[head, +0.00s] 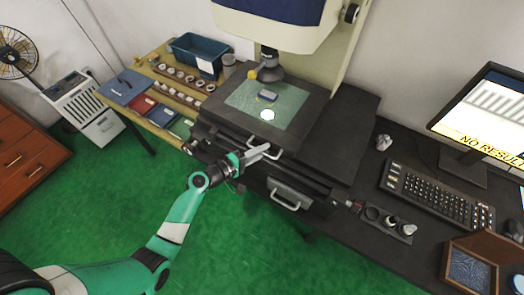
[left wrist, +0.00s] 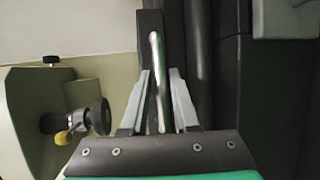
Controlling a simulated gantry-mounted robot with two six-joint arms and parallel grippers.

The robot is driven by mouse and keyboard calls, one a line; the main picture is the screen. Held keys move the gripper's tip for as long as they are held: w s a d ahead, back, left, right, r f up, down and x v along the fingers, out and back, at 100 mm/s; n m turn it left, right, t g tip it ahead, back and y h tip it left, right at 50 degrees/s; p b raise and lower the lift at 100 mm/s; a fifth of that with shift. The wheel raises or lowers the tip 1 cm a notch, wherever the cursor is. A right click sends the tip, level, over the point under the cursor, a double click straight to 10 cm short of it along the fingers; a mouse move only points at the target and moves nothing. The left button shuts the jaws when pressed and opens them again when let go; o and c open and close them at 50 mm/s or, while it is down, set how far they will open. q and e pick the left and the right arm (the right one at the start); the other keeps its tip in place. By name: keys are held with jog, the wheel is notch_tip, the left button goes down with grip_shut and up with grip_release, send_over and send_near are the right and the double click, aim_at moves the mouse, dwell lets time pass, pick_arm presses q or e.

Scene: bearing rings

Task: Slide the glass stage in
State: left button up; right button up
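The glass stage (head: 240,98) is a greenish pane in a dark frame under the lens of the measuring machine. A small dark block (head: 267,96) and a bright round piece (head: 267,115) lie on the glass. A light metal handle (head: 275,154) is at the stage's front edge; it also shows upright in the left wrist view (left wrist: 155,60). My left gripper (head: 262,150) is at this handle, and in the wrist view its fingers (left wrist: 160,80) stand on both sides of the bar, with gaps visible. My right gripper is not in view.
A second handle (head: 288,195) sits lower on the machine's front. A keyboard (head: 437,197), monitor (head: 490,115) and open wooden box (head: 472,265) stand on the right. A parts table with a blue bin (head: 196,53) is at the left. Green floor is clear in front.

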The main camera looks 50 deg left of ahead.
pick_arm(q)
jog(key=d+p+v, duration=0.1)
jog(key=v, duration=1)
jog(key=shift+s+a+p, duration=0.25)
jog(key=shift+a+p, duration=0.05)
jog(key=shift+a, duration=0.2)
